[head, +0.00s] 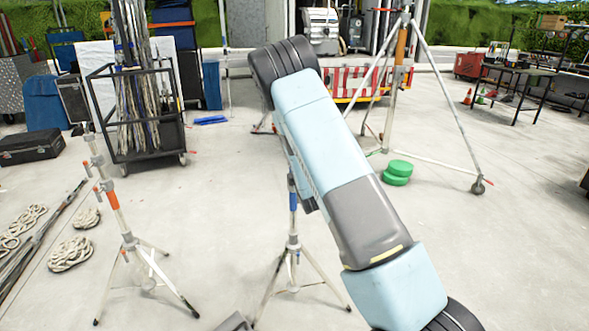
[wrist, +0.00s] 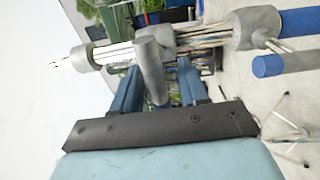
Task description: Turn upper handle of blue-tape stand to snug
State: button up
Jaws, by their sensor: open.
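The blue-tape stand (head: 294,245) stands on its tripod legs in the head view, with a blue band (head: 293,200) on its pole. Its upper part is hidden behind my arm there. In the wrist view its pole (wrist: 203,36) runs across the picture, with grey collars and blue tape (wrist: 303,24) at the right. A grey upper handle (wrist: 151,68) sticks out from the middle collar toward me. My gripper (wrist: 158,77) is open, with one blue finger on each side of this handle. I cannot tell whether either finger touches it. My gripper is hidden in the head view.
An orange-tape stand (head: 113,203) is at the left, near coiled ropes (head: 72,254). A pole cart (head: 135,150) stands behind it. A taller wheeled tripod (head: 443,80) and green discs (head: 397,172) are right of my arm. The floor at lower right is clear.

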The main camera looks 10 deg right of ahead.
jog(key=s, duration=1.3)
jog(key=shift+s+d, duration=0.2)
jog(key=shift+d, duration=0.15)
jog(key=s+d+r+m+g+h, duration=0.1)
jog(key=s+r+m+g, duration=0.25)
jog(key=r+m, duration=0.4)
jog(key=s+d+r+m+g, duration=0.1)
jog(key=s+r+m+g, duration=0.3)
jog(key=r, duration=0.6)
jog(key=s+r+m+g, duration=0.1)
jog(key=s+r+m, duration=0.1)
jog(key=s, duration=0.7)
jog(key=s+r+m+g, duration=0.2)
jog(key=s+r, duration=0.2)
jog(key=s, duration=0.6)
jog(key=s+r+m+g, duration=0.2)
jog(key=s+r+m, duration=0.1)
jog(key=s, duration=0.6)
jog(key=shift+s+a+r, duration=0.4)
jog(key=shift+a, duration=0.05)
